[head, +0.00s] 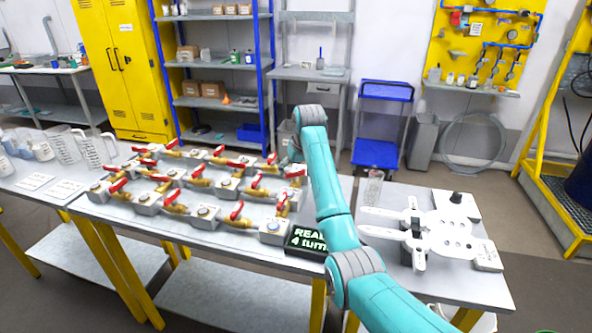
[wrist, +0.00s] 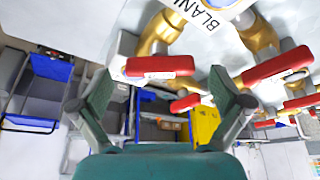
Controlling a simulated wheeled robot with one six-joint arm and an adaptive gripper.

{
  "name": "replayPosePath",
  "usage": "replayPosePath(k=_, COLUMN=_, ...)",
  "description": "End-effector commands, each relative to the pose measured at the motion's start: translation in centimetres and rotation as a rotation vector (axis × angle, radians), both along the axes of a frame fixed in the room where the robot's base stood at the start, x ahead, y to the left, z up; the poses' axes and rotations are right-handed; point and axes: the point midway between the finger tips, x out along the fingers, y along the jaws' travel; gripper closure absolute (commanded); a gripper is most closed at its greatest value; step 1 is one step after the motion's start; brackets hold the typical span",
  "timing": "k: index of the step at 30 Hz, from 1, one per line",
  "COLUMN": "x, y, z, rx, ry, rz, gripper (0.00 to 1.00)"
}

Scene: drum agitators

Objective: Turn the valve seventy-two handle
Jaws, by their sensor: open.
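Rows of brass valves with red lever handles stand on a grey table (head: 190,236) in the head view. No readable number marks one valve as seventy-two. My gripper (wrist: 162,82) is open in the wrist view, with nothing visibly held. One red handle (wrist: 160,66) lies near and between the fingertips, with its brass valve body (wrist: 157,35) behind it. A second red handle (wrist: 277,67) is to the right of the fingers, and a third, smaller one (wrist: 185,103) shows farther off between them. In the head view my arm hides most of the gripper.
A label reading "BLAN" (wrist: 208,18) sits beside the nearest valves. A black sign (head: 308,241) stands at the table's front right. White plates and fixtures (head: 450,232) lie on the right-hand table. Clear jugs (head: 62,149) stand at left. Other valves crowd closely around.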

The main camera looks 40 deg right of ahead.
Motion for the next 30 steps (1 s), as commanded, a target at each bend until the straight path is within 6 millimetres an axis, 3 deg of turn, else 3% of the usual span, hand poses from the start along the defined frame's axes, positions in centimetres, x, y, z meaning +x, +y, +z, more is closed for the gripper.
replayPosePath(k=8, x=0.06, y=0.00, z=-0.12, rx=0.000, ry=-0.001, rz=0.000, gripper=0.00)
replayPosePath(k=15, x=0.05, y=-0.01, z=-0.11, rx=0.000, ry=-0.001, rz=0.000, gripper=0.57)
replayPosePath(k=16, x=0.05, y=-0.01, z=-0.11, rx=0.000, ry=-0.001, rz=0.000, gripper=0.60)
replayPosePath(k=30, x=0.03, y=-0.10, z=-0.12, rx=0.001, ry=0.000, rz=0.100, gripper=0.60)
